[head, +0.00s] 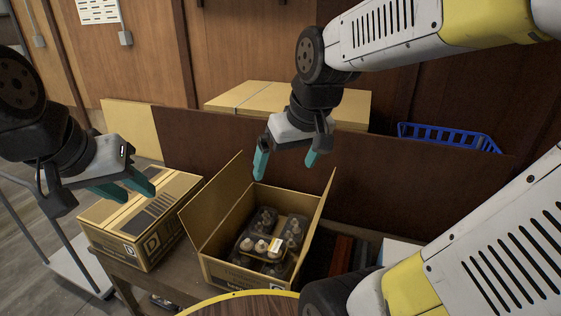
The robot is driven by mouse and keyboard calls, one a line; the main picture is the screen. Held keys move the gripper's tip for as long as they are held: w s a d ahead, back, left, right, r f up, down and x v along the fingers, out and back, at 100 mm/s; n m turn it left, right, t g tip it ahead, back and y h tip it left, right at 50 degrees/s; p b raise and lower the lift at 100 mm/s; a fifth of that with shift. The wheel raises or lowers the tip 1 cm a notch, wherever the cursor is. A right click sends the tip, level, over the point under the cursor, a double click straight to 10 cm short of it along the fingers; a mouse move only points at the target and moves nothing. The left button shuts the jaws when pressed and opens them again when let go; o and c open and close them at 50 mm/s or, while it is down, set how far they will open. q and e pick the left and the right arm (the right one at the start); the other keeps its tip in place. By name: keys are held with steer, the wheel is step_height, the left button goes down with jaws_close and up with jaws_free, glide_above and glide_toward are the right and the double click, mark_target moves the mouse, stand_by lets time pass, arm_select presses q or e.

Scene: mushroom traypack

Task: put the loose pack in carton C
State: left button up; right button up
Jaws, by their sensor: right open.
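An open cardboard carton (222,271) stands on the table with its flaps up; its letter is too small to read. Inside are dark packs of pale brown mushrooms. One pack (261,247) with a white and yellow label lies nearest the front, seemingly on top of the others; I cannot tell whether it sits flat. My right gripper (285,171) is open and empty, above the carton's back edge and apart from the packs. My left gripper (138,196) is open and empty, in front of or above a closed carton marked D (125,247).
The closed carton stands close to the left of the open one. A dark brown panel (400,185) runs behind, with flat cardboard (240,97) and a blue basket (450,136) beyond. Dark and reddish items (341,254) lie right of the open carton. A round yellow-rimmed top (240,304) is in front.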

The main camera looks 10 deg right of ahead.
steer(key=shift+m+t+y, duration=0.4)
steer(key=shift+m+t, duration=0.3)
steer(key=shift+m, duration=0.2)
steer(key=s, duration=0.1)
steer(key=s+r, duration=0.1)
steer(key=s, duration=0.1)
steer(key=s+r, duration=0.1)
steer(key=s, duration=0.1)
steer(key=shift+s, duration=0.1)
